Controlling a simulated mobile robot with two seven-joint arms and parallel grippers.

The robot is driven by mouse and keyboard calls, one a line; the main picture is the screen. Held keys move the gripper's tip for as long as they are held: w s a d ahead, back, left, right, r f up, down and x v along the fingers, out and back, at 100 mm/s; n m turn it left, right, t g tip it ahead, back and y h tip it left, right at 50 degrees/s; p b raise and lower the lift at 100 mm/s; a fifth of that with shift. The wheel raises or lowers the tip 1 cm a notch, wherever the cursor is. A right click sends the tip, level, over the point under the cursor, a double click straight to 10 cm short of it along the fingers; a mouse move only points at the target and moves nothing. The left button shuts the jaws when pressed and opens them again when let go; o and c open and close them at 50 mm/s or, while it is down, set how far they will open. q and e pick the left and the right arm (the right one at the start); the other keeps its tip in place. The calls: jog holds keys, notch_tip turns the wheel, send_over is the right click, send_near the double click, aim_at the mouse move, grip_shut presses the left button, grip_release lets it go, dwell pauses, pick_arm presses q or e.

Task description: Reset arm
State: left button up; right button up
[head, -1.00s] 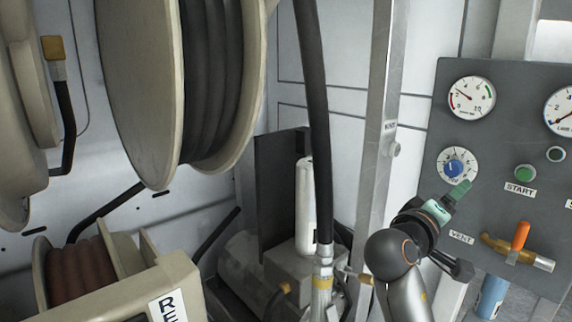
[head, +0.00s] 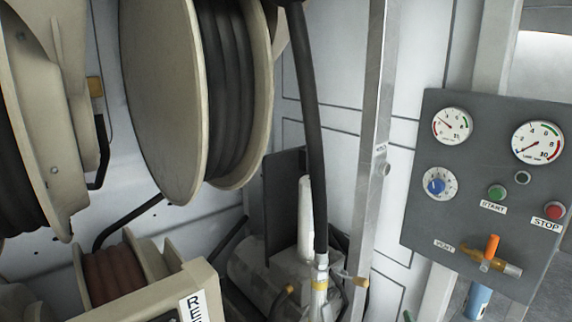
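Neither of my grippers shows in the head view now, and no part of my arms can be made out. The grey control panel (head: 415,225) stands at the right. It carries a blue knob (head: 437,187) on a white dial, a green START button (head: 496,193), a red STOP button (head: 555,211) and an orange-handled vent valve (head: 491,247). The orange handle points up and slightly right. Two round gauges (head: 452,126) (head: 538,143) sit above them.
A large beige reel (head: 160,100) with black hose hangs at the upper left. A smaller reel with reddish hose (head: 113,273) is below it. A black hose (head: 314,130) hangs down the middle beside a metal post (head: 374,130). Space before the panel looks clear.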

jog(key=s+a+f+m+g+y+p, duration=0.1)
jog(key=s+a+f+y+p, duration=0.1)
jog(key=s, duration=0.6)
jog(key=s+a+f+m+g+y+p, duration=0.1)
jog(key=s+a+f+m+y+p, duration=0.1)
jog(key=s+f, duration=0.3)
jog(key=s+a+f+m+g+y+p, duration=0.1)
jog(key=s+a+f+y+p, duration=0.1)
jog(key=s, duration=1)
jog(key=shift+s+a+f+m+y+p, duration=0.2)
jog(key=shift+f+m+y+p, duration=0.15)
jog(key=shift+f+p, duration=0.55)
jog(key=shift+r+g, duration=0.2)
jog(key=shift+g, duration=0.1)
